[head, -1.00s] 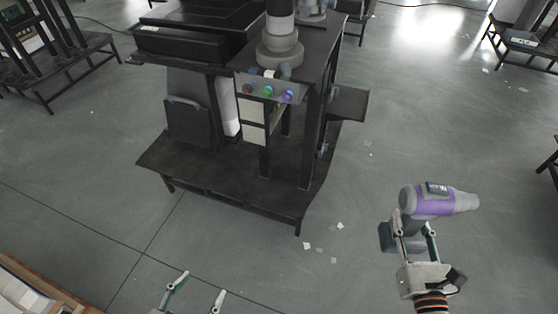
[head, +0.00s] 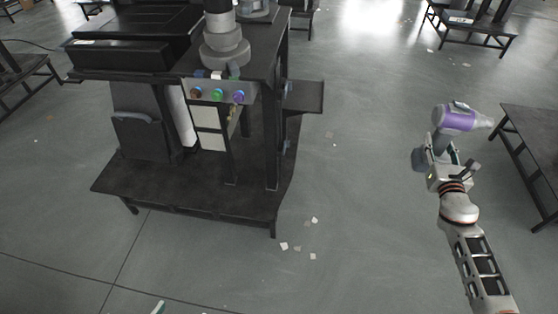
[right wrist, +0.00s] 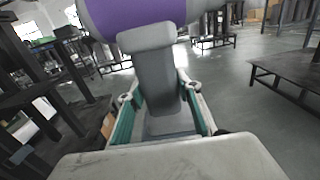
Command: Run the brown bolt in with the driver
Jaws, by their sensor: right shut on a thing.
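The driver (head: 458,118), purple and grey, is held upright at the right of the head view, its nose pointing right. My right gripper (head: 437,156) is shut on its grey handle. In the right wrist view the handle (right wrist: 157,80) stands between both green-padded fingers, and its purple body (right wrist: 130,14) runs across the top. The brown bolt (head: 196,93) is the leftmost of three coloured heads on the grey panel (head: 206,88) of the black station, well left of the driver. Only a fingertip of my left gripper (head: 158,307) shows at the bottom edge.
A green bolt (head: 218,95) and a purple bolt (head: 239,97) sit right of the brown one. The black station (head: 200,195) has a wide base and a side shelf (head: 305,97). A dark table (head: 533,145) stands close right of the driver. Floor between is clear apart from paper scraps.

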